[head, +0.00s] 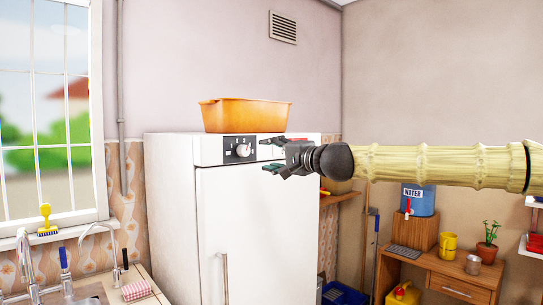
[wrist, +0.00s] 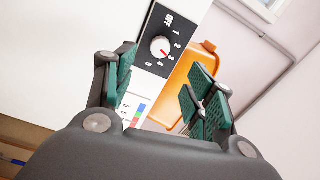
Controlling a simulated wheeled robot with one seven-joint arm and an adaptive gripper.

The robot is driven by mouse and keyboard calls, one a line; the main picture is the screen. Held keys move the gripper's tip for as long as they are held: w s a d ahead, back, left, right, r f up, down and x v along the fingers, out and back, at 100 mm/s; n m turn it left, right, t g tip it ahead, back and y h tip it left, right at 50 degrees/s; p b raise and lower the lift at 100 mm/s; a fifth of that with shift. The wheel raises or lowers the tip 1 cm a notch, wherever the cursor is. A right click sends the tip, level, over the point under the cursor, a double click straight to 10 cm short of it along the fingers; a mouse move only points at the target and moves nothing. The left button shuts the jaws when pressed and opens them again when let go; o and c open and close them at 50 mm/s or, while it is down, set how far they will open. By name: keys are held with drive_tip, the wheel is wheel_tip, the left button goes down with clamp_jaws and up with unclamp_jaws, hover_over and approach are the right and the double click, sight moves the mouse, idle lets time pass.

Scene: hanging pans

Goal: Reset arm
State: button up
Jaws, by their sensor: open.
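My gripper (head: 268,155) is in front of the upper front of the white fridge (head: 210,220), just right of its control dial (head: 243,150). The arm reaches in from the right edge of the head view. In the wrist view the gripper (wrist: 165,95) has its two green-padded fingers spread apart with nothing held between them. The dial (wrist: 160,47) on its black numbered panel shows beyond the fingers. From the head view I cannot tell whether the fingertips touch the fridge.
An orange tub (head: 245,115) stands on top of the fridge. A window (head: 45,110) and sink taps (head: 65,262) are at left. At right, a wooden desk (head: 440,277) bears a blue water container (head: 421,200), yellow cups (head: 448,244) and a potted plant (head: 488,240).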

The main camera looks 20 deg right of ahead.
drive_tip(key=shift+f, duration=0.1)
drive_tip(key=w+a+f+n+g+h, duration=0.1)
drive_tip(key=a+f, duration=0.2)
drive_tip(key=f, duration=0.5)
drive_tip(key=w+a+f+g, duration=0.1)
drive_tip(key=a+f+g, duration=0.1)
drive_tip(key=f, duration=0.6)
drive_tip(key=s+a+f+n+g+h, duration=0.15)
drive_tip(key=s+f, duration=0.25)
drive_tip(key=f, duration=1)
drive_tip(key=s+a+f+n+g, duration=0.1)
drive_tip(key=s+a+f+g, duration=0.2)
drive_tip(key=f, duration=1)
drive_tip(key=s+a+f+n+g+h, duration=0.1)
drive_tip(key=s+a+f+n+g, duration=0.2)
drive_tip(key=f, duration=1.1)
drive_tip(key=s+f+n+g+h, duration=0.1)
drive_tip(key=s+f+n+g, duration=0.15)
drive_tip(key=s+f, duration=1.85)
drive_tip(key=s+d+f+n+g+h, duration=0.1)
drive_tip(key=s+d+f+g, duration=0.1)
drive_tip(key=s, duration=0.9)
drive_tip(key=s+d+f+n+g, duration=0.2)
drive_tip(key=s+f, duration=0.2)
drive_tip(key=s, duration=0.8)
drive_tip(key=shift+s+f+h, duration=0.15)
drive_tip(key=shift+f+h, duration=0.2)
